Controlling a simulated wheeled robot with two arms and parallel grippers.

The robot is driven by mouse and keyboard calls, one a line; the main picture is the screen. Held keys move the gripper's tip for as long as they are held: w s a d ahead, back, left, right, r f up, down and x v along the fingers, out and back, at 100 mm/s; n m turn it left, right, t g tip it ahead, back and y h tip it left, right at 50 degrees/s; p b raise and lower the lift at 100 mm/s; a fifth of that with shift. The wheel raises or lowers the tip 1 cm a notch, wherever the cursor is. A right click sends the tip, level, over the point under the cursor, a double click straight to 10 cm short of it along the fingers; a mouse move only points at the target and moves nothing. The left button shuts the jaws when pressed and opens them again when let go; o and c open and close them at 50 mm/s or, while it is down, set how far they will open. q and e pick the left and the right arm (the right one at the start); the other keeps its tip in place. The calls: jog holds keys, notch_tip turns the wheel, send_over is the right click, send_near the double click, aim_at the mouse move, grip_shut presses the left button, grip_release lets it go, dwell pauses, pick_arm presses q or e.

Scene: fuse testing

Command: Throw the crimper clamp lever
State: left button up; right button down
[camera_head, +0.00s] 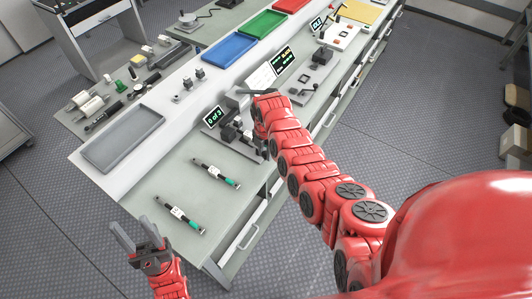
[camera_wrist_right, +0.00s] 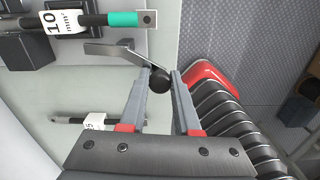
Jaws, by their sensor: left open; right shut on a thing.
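The crimper (camera_head: 235,130) is a dark device on the near bench, beside a small display reading "0 of 3". In the right wrist view, its clamp lever (camera_wrist_right: 112,52) is a flat grey bar ending in a round black knob (camera_wrist_right: 159,80). My right gripper (camera_wrist_right: 160,82) is shut on this knob at its fingertips. In the head view, my right arm hides part of the crimper. A cable tagged 10 mm² (camera_wrist_right: 68,22), with a green band and metal lug, lies across the dark blocks. My left gripper (camera_head: 133,232) is open and empty at the bench's near left.
Two tagged cables (camera_head: 216,173) (camera_head: 176,213) lie on the near bench top. A grey tray (camera_head: 122,140) is at left; blue (camera_head: 229,48), green (camera_head: 264,24) and red trays stand behind. Other stations line the bench further back.

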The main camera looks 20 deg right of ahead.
jog(key=shift+a+f+m+b, duration=0.25)
jog(key=shift+a+m+b, duration=0.3)
jog(key=shift+m+b, duration=0.45)
jog(key=a+m+b, duration=0.1)
jog(key=m+b, duration=0.2)
jog(key=b, duration=0.1)
jog(key=w+a+m+b, duration=0.1)
jog(key=m+b, duration=0.3)
jog(key=w+a+m+b, duration=0.1)
jog(key=a+m+b, duration=0.1)
jog(key=b, duration=0.3)
jog(key=shift+w+a+m, duration=0.1)
jog(key=shift+w+m, duration=0.1)
jog(key=shift+m, duration=0.6)
jog(key=shift+w+a+r+m+b, duration=0.15)
jog(key=shift+w+m+b, duration=0.1)
jog(key=shift+m+b, duration=0.35)
jog(key=shift+w+a+m+b, duration=0.15)
jog(key=shift+w+m+b, duration=0.05)
jog(key=shift+m+b, duration=0.4)
jog(key=shift+r, duration=0.1)
jog(key=c, duration=0.6)
grip_release()
